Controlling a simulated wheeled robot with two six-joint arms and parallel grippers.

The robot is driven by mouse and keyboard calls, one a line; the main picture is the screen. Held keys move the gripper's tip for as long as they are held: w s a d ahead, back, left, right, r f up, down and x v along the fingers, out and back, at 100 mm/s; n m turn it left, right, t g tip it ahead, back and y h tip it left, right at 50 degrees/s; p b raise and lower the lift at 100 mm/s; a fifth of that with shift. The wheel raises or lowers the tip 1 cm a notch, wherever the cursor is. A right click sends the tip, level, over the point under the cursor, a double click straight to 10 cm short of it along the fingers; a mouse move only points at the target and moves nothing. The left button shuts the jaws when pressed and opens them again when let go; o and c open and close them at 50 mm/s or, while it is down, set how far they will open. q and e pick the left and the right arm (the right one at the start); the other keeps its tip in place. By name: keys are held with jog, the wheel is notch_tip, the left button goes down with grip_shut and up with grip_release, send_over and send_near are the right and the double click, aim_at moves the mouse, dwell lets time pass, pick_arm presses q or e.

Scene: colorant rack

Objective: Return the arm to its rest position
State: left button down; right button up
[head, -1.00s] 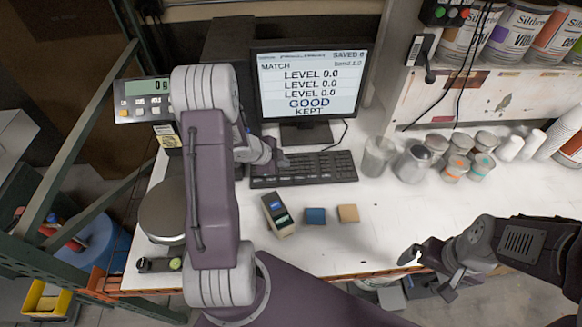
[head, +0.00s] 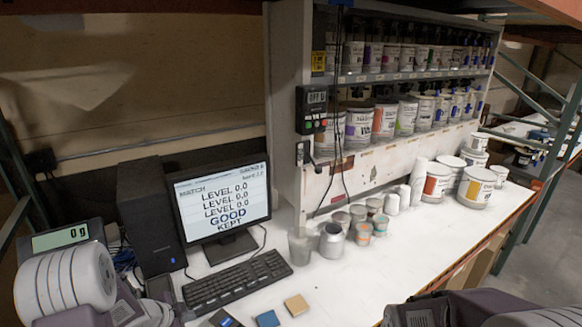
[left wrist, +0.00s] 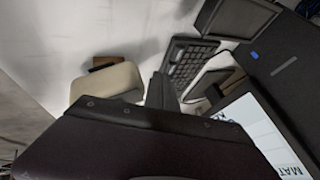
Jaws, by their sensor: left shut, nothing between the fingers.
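My left arm stands at the lower left of the head view, its pale ribbed joint in front of the scale's display. My left gripper (head: 158,314) is low at the bottom edge there, left of the keyboard (head: 238,281), and mostly cut off. In the left wrist view its dark fingers (left wrist: 162,92) are together with nothing between them, and the keyboard (left wrist: 186,62) lies beyond them. Part of my right arm shows at the bottom right of the head view. Its gripper is out of the picture.
The monitor (head: 222,207) reads GOOD KEPT. A black computer tower (head: 152,215) stands left of it. Blue (head: 267,318) and tan (head: 297,305) blocks lie in front of the keyboard. Several cups and cans stand by the shelf rack (head: 290,130).

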pick_arm(q)
jog(key=s+d+n+g+b, duration=0.2)
jog(key=s+d+n+g, duration=0.1)
jog(key=s+d+n, duration=0.3)
jog(key=s+d+n+g+y+b, duration=0.1)
jog(key=s+d+n+g+b, duration=0.1)
jog(key=s+d+n, duration=0.4)
jog(key=s+b, duration=0.1)
jog(key=s, duration=0.4)
jog(key=shift+s+f+g+y+b, duration=0.15)
jog(key=shift+s+g+y+b, duration=0.15)
jog(key=shift+g, duration=0.1)
pick_arm(e)
notch_tip(320, 180, down, 6)
jog(key=shift+w+d, duration=0.15)
jog(key=shift+w, duration=0.2)
